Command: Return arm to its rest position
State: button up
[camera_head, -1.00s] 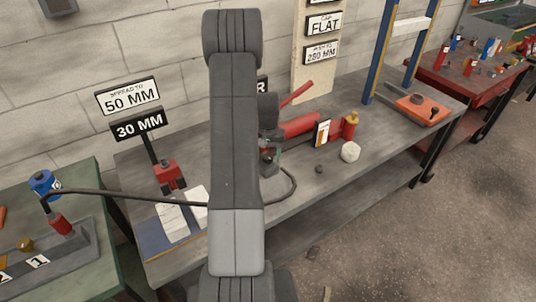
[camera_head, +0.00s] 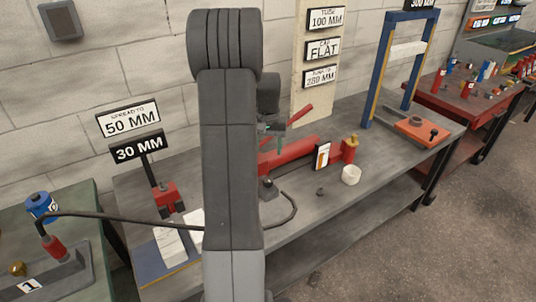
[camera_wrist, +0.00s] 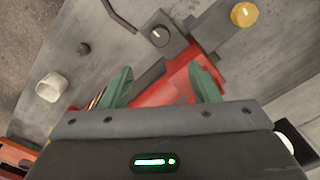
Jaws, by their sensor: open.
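My arm stands up through the middle of the head view. My gripper (camera_head: 280,130) shows only partly beside it, above the red cylinder (camera_head: 295,152) of a pump-like tool on the grey bench (camera_head: 345,205). In the wrist view its two green fingers (camera_wrist: 162,85) are spread apart, with nothing held between them. The red tool (camera_wrist: 160,90) lies beyond and below the fingers, apart from them as far as I can tell. My arm hides part of the tool and bench in the head view.
A white cup (camera_head: 350,174), a grey knob (camera_head: 320,191) and a hose (camera_head: 120,217) are on or near the bench. A blue frame (camera_head: 378,70) with an orange base (camera_head: 415,131) stands at right. Signs (camera_head: 140,146) stand at left, near the wall.

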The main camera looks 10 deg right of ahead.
aim_at(268, 179)
dwell(0.3)
notch_tip(268, 179, down, 14)
jog(key=shift+r+p, duration=0.1)
jog(key=shift+p, duration=0.45)
